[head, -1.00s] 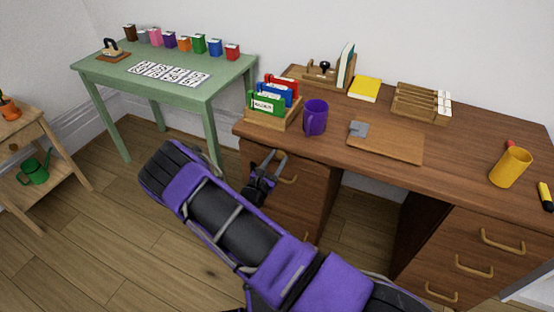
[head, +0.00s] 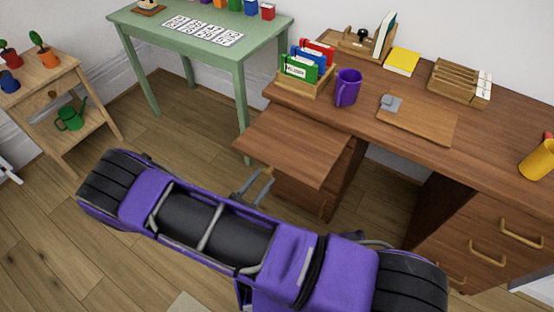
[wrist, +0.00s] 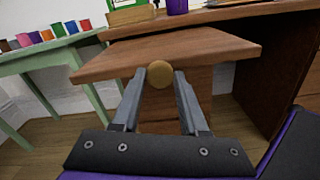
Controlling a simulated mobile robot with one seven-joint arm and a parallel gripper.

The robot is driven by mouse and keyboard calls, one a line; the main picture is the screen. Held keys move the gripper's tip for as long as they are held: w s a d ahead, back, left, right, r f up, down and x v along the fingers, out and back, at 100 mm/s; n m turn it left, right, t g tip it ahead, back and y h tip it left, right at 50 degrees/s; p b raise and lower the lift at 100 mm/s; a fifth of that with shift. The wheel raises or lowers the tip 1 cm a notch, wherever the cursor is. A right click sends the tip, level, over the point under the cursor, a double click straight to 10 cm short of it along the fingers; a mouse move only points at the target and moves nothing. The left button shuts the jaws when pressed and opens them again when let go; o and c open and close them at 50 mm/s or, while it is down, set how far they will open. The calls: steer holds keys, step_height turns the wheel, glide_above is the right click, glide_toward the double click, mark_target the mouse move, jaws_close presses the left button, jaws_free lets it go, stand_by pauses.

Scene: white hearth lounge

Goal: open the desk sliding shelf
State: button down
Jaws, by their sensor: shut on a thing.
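The desk (head: 380,130) is dark brown wood. Its sliding shelf (head: 290,145), a flat brown board, sticks out well past the desk's left front edge, above the left drawers. In the wrist view the shelf (wrist: 180,50) spans the middle, with a round brass-coloured knob (wrist: 160,74) at its front edge. My gripper (wrist: 164,82) is shut on this knob, one finger on each side. In the head view my gripper (head: 255,185) is at the shelf's front edge, partly hidden by my purple arm.
A green table (head: 215,50) stands behind left, a plant stand (head: 60,100) at far left. Floor between is clear.

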steer(key=v, duration=0.6)
steer(key=c, duration=0.7)
jaws_free()
steer(key=v, duration=1.7)
steer(key=shift+s+b, duration=0.2)
steer(key=shift+b, duration=0.15)
steer(key=shift+a, duration=0.15)
